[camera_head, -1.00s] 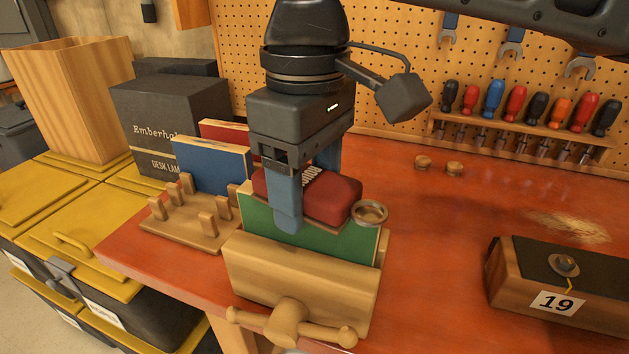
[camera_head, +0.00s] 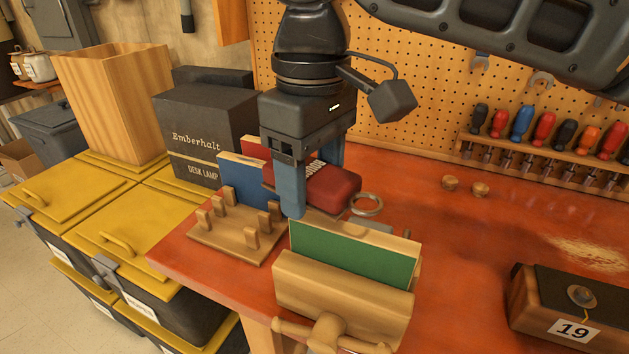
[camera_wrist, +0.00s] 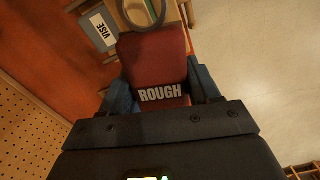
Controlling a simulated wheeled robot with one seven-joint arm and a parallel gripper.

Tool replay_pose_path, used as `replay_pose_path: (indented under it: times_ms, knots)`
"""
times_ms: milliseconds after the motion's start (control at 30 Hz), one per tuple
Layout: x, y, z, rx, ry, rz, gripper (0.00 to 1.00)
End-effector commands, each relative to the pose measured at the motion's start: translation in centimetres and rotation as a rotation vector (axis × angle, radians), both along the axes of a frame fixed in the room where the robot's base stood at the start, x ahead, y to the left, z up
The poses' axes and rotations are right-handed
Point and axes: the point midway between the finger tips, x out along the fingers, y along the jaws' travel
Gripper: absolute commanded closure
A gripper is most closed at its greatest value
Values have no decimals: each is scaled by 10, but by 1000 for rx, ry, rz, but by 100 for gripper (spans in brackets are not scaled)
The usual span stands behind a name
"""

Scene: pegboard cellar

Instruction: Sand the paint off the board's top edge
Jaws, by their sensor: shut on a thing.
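The green board (camera_head: 350,255) stands upright in the wooden vise (camera_head: 340,300) at the table's front edge. A thin pale line shows along its top edge; any paint left there is too small to tell. My gripper (camera_head: 311,180) is shut on the red sanding block (camera_head: 335,188), one finger on each side. The block is held above and behind the board, apart from it in the head view. In the wrist view, the block (camera_wrist: 153,62) shows the word "ROUGH". Its underside is hidden.
A wooden peg rack (camera_head: 225,238) with a blue board (camera_head: 240,180) and a red board stands left. A metal ring (camera_head: 367,204) is behind the vise. The box marked 19 (camera_head: 565,305) is at right. Red tabletop between vise and that box is clear.

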Motion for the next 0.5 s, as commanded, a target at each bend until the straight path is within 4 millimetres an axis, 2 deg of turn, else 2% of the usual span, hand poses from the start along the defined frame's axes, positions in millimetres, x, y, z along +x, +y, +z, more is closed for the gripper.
replay_pose_path:
  times_ms: [33, 300, 500]
  knots:
    - [1, 1, 9, 1, 0, 0, 100]
    - [7, 3, 32, 1, 1, 0, 100]
    - [10, 5, 40, 1, 1, 1, 100]
